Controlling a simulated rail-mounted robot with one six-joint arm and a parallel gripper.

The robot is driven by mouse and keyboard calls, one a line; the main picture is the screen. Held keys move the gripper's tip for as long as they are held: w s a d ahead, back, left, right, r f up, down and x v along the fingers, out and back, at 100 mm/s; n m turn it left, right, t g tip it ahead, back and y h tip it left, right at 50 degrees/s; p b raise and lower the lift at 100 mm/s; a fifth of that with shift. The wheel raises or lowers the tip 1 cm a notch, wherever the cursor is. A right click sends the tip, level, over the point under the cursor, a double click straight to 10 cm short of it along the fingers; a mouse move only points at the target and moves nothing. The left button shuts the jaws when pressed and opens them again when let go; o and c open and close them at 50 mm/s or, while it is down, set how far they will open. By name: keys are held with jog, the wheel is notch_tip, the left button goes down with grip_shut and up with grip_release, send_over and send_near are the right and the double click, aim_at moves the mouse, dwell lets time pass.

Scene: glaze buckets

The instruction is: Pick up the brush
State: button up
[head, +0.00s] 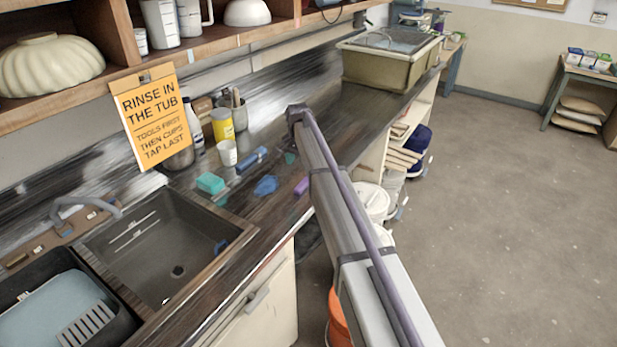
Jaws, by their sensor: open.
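I cannot say for certain which thing is the brush. A slim blue item (252,159) lies on the dark counter (330,118) beyond the sink and may be a brush. My arm reaches from the lower right up over the counter. Its far joint is to the right of the blue item and the pot.
A teal sponge (210,183), a crumpled blue cloth (266,185), a white cup (227,152) and a yellow container (222,125) are on the counter. The sink (170,245) is at left, a large tub (388,65) at the back. An orange sign (157,115) hangs from the shelf.

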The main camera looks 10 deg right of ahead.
jog(key=b, duration=0.5)
send_over(300, 186)
notch_tip(300, 186, down, 6)
jog(key=shift+w+d+r, duration=0.1)
notch_tip(300, 186, down, 6)
jog(key=b, duration=0.5)
jog(key=shift+r+b, duration=0.25)
jog(key=shift+b, duration=0.05)
jog(key=shift+r, duration=0.2)
grip_shut()
